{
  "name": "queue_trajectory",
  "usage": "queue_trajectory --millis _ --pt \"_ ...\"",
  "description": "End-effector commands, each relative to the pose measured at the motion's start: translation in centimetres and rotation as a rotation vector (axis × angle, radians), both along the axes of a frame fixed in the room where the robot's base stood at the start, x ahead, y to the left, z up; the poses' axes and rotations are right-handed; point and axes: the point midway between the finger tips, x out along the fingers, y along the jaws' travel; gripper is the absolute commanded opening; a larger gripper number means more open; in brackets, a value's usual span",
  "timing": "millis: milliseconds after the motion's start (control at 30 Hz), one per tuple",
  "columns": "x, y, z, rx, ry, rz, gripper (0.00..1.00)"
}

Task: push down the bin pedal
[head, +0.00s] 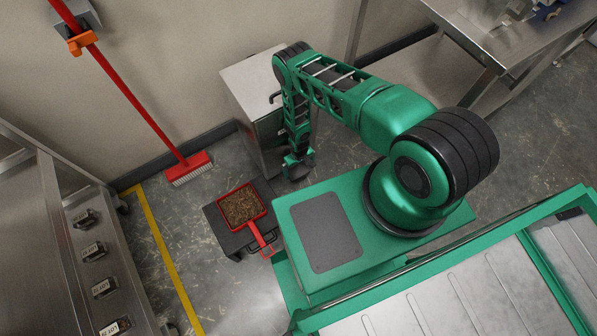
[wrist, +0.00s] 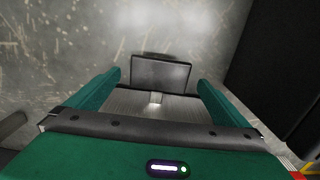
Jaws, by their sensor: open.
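The bin is a steel box (head: 245,82) against the wall in the head view, with a small black handle near its top edge. My gripper (head: 299,167) hangs low beside the bin's right front side, pointing down near the floor. In the wrist view my open gripper (wrist: 160,84) shows two green fingers spread apart. A dark grey rectangular plate (wrist: 160,72), which looks like the pedal, lies in line with the gap between them. I cannot tell whether the gripper touches it. In the head view the pedal is hidden by my gripper and arm.
A red dustpan (head: 261,238) full of brown debris rests on a low black step (head: 215,222) left of my base. Steel counters stand left (head: 25,200) and upper right (head: 475,40).

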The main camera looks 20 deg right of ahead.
Motion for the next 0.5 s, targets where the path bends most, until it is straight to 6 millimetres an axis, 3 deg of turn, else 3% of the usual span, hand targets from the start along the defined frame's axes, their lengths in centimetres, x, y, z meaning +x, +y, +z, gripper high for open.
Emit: queue_trajectory --millis 200,500 --pt "0.0 -0.1 -2.4 0.000 0.000 -0.001 1.00" --pt "0.0 0.0 -3.2 0.000 0.000 -0.001 1.00"
